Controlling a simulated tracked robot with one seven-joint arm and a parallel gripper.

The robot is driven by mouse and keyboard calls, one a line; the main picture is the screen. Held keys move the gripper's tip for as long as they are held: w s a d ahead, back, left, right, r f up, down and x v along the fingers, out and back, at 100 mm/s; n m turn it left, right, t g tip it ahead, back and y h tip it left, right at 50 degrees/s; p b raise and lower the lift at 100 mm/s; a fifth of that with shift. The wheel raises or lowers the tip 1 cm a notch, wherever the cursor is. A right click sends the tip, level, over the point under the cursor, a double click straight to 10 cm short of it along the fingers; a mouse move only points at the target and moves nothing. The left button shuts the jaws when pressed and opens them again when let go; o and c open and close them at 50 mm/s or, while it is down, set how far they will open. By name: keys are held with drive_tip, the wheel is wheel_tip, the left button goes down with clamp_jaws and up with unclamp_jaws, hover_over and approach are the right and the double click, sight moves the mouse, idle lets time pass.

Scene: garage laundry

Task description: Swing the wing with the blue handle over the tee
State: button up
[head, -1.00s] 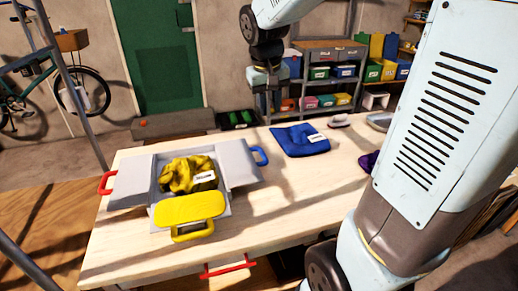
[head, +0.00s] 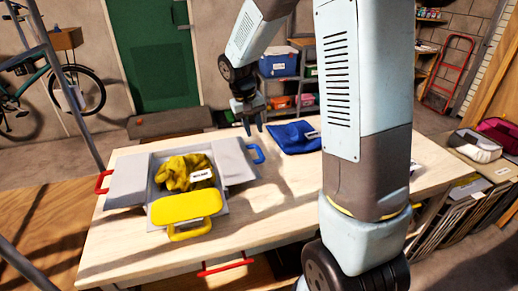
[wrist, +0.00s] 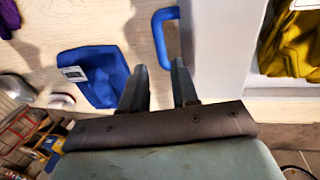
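The grey folding board lies on the table with its wings spread. A yellow tee (head: 184,172) lies crumpled in its middle; it also shows in the wrist view (wrist: 292,42). The right wing (head: 236,160) lies folded outward and carries the blue handle (head: 258,153), which also shows in the wrist view (wrist: 160,38). The left wing (head: 128,180) has a red handle (head: 103,181). The front yellow flap (head: 186,207) has a yellow handle. My gripper (head: 252,130) is open and empty, above and behind the blue handle; in the wrist view its fingers (wrist: 159,75) point toward the handle.
A folded blue garment (head: 292,137) lies on the table (head: 130,246) just right of the blue handle. A red bar handle (head: 226,265) is on the table's front edge. Shelves with bins (head: 285,80) stand behind. The table's front left is clear.

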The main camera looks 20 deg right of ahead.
sight(260, 151)
drive_tip(key=x, duration=0.9)
drive_tip(key=shift+c, duration=0.2)
clamp_jaws()
